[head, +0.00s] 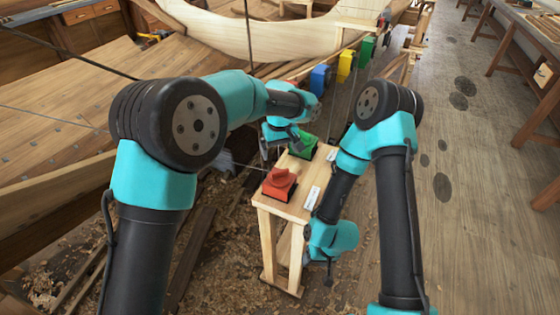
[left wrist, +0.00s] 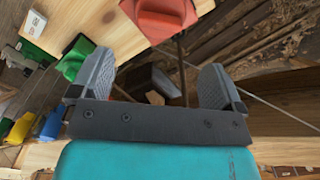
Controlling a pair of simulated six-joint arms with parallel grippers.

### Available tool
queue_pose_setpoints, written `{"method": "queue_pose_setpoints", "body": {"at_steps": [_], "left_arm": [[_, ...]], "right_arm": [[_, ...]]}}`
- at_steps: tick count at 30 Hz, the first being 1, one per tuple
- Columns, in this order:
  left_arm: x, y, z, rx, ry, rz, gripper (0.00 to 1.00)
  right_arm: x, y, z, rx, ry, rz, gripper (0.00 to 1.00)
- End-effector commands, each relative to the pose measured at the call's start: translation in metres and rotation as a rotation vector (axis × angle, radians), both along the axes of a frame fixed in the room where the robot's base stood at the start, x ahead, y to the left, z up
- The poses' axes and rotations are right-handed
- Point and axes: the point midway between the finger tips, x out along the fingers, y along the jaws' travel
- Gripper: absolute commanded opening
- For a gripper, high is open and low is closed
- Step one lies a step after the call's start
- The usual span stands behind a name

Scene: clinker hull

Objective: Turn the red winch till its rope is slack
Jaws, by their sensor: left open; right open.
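The red winch (head: 279,184) sits on top of a small wooden stand (head: 292,208), with a faceted red knob on its base. In the left wrist view the red winch (left wrist: 165,18) is at the top edge, partly cut off. A thin rope (head: 243,166) runs left from it and looks straight. My left gripper (head: 281,150) is open and empty, just behind the red winch and apart from it. Its two fingers (left wrist: 157,68) stand wide apart in the wrist view. My right gripper (head: 329,276) hangs low beside the stand's right side; its fingers are small and hard to make out.
A green winch (head: 303,146) stands behind the red one on the same stand, close to my left gripper. A white label (head: 312,198) lies on the stand. Blue (head: 320,77), yellow (head: 346,65) and green blocks hang beyond. The wooden hull (head: 80,85) fills the left. Floor at right is open.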

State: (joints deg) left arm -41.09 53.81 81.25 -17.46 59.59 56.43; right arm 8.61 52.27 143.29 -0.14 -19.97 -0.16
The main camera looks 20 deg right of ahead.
Motion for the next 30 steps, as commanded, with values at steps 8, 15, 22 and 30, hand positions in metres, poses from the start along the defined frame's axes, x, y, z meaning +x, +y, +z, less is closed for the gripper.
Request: {"method": "queue_pose_setpoints", "body": {"at_steps": [8,15,22,30], "left_arm": [[0.0,0.0,0.053,-0.002,-0.002,-0.001,0.94],[0.0,0.0,0.074,0.0,0.0,0.0,0.94],[0.0,0.0,0.075,0.0,0.001,-0.001,0.94],[0.0,0.001,0.073,-0.001,0.002,-0.001,0.94]], "right_arm": [[0.0,0.0,0.0,0.0,0.0,0.0,0.57],[0.0,0.0,0.0,0.0,0.0,0.0,0.57],[0.0,0.0,0.0,0.0,0.0,0.0,0.57],[0.0,0.0,0.0,0.0,0.0,0.0,0.57]]}}
